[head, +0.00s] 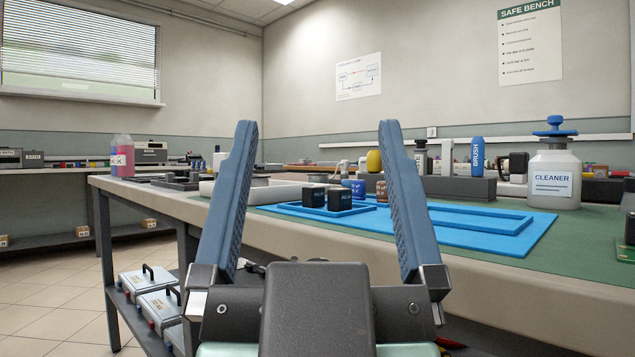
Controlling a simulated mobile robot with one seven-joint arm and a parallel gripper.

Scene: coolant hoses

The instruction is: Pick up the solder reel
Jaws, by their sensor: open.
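My gripper (318,128) is in the foreground, its two blue fingers spread wide and pointing up and forward, with nothing between them. It is in front of the near edge of the workbench (480,290), apart from the objects. I cannot clearly make out a solder reel. A small grey round item (260,181) sits by a pale tray (207,189) behind the left finger, too small and partly hidden to name.
A blue mat (480,238) holds two black blocks (340,200). Behind stand a yellow item (374,161), a blue brush container (477,155) and a white cleaner bottle (555,175). Metal cases (147,279) sit on the lower shelf. Open floor (50,290) lies left.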

